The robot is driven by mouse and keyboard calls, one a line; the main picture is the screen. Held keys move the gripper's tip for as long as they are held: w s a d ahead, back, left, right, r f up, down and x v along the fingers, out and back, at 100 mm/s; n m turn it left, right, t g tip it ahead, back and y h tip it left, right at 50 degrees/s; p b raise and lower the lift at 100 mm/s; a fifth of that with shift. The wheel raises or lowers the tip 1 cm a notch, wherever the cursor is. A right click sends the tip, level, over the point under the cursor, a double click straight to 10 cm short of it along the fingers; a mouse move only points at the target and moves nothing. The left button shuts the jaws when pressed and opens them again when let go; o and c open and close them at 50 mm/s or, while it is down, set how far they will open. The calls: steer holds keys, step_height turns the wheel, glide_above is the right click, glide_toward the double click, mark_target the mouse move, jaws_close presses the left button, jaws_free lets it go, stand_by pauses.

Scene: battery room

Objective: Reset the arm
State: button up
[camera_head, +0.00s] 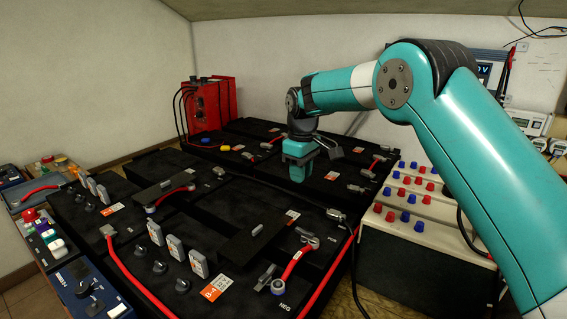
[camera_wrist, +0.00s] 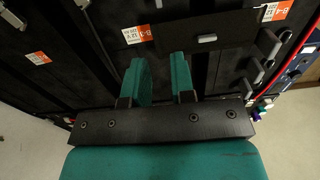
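My teal arm reaches in from the right in the head view. It bends down to my gripper (camera_head: 298,176) above the black battery units (camera_head: 245,193). In the wrist view my gripper (camera_wrist: 160,82) shows two teal fingers standing apart with a clear gap between them. Nothing is held in the gap. Dark battery tops with orange and white labels (camera_wrist: 137,34) lie below the fingers. The fingertips appear apart from the surface, though the exact height is hard to tell.
A red box (camera_head: 210,103) with black cables stands at the back. A pale terminal bank (camera_head: 422,205) with red and blue knobs is at the right. A blue control panel (camera_head: 88,290) is at the left front. Red cables (camera_head: 135,280) cross the batteries.

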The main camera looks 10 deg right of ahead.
steer(key=s+a+r+y+p, duration=0.1)
steer(key=s+r+p, duration=0.1)
steer(key=s+r, duration=0.8)
steer(key=s+r+m+y+p, duration=0.1)
steer(key=s+r+p, duration=0.1)
steer(key=s, duration=1.3)
steer(key=s+a+r+y+p, duration=0.1)
steer(key=s+r+y+p, duration=0.1)
steer(key=s, duration=1.3)
steer(key=shift+s+a+r+m, duration=0.15)
steer(key=shift+r+m, duration=0.1)
steer(key=shift+m, duration=0.15)
